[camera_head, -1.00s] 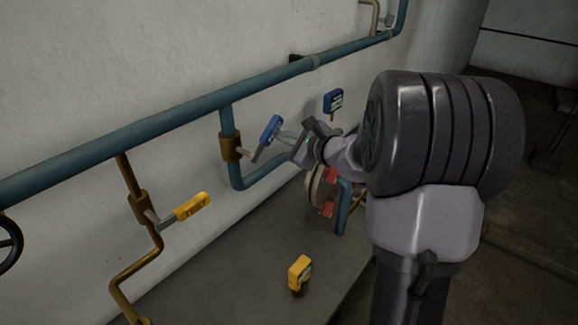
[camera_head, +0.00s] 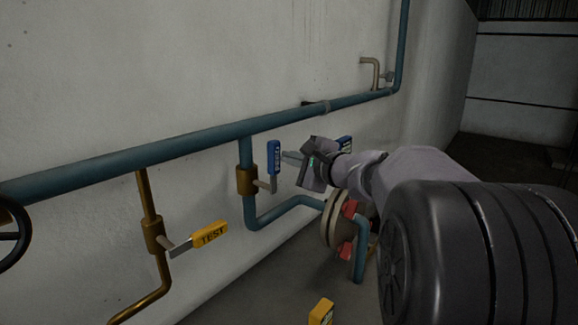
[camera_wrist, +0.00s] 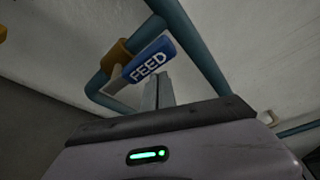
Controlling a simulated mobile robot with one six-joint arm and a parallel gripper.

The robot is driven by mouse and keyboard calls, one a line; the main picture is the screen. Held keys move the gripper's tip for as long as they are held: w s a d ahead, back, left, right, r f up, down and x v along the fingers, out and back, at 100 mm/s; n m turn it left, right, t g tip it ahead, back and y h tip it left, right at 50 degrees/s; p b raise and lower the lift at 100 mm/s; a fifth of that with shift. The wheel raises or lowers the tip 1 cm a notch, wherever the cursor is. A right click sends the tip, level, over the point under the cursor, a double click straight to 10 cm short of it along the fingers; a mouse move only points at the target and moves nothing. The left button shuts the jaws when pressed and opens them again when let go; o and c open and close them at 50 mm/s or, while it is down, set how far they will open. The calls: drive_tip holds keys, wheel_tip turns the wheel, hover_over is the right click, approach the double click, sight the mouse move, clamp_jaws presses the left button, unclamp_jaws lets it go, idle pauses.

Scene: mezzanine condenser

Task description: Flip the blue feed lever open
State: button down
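The blue feed lever (camera_head: 273,158) stands nearly upright in the head view, on a brass valve body (camera_head: 246,180) in the teal pipe's branch. In the wrist view the lever (camera_wrist: 149,61) shows its FEED label, with the valve body (camera_wrist: 116,55) behind it. My gripper (camera_head: 288,156) is just right of the lever, its fingers pointing at the handle. In the wrist view the fingers (camera_wrist: 157,92) are close together, look shut with nothing between them, and end just below the handle. I cannot tell whether they touch it.
A yellow TEST lever (camera_head: 209,235) sits on a brass pipe to the left. A black handwheel (camera_head: 14,235) is at the left edge. A flange with red parts (camera_head: 345,218) is below my gripper. Another blue tag (camera_head: 344,143) is partly hidden behind my wrist. A yellow tag (camera_head: 321,312) stands low.

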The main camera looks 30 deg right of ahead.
drive_tip(key=shift+a+r, duration=0.15)
drive_tip(key=shift+a, duration=0.15)
idle(0.5)
